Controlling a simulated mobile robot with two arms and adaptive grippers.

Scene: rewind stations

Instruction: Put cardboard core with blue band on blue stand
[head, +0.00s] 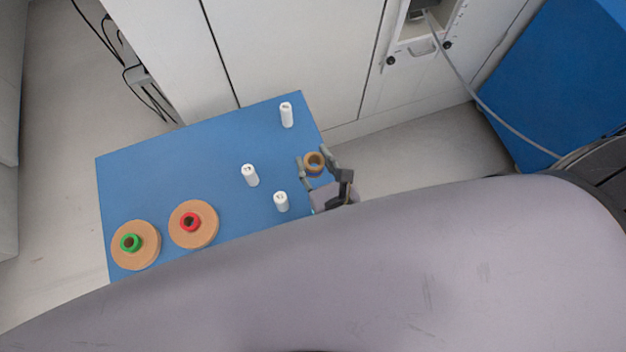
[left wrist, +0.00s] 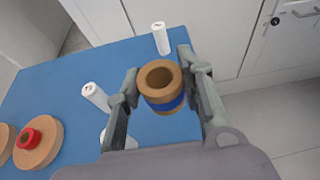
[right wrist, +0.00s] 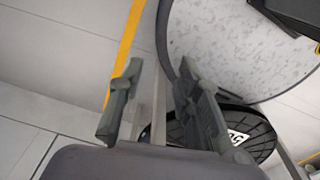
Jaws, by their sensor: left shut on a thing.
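The cardboard core with blue band (left wrist: 161,86) is a short brown tube with a dark hole on top. My left gripper (head: 317,168) is shut on this core (head: 314,160) near the right edge of the blue table. In the left wrist view its fingers (left wrist: 157,88) are on either side of the core, which is roughly upright. I cannot make out a separate blue stand in any view. My right gripper (right wrist: 150,100) is open and empty, away from the table, above the floor and a round base.
White cylinders (head: 250,175) (head: 281,201) (head: 287,115) stand on the blue table (head: 150,180). Two brown discs at the left carry a green ring (head: 130,242) and a red ring (head: 190,222). White cabinets (head: 290,50) border the back. The table's left back area is clear.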

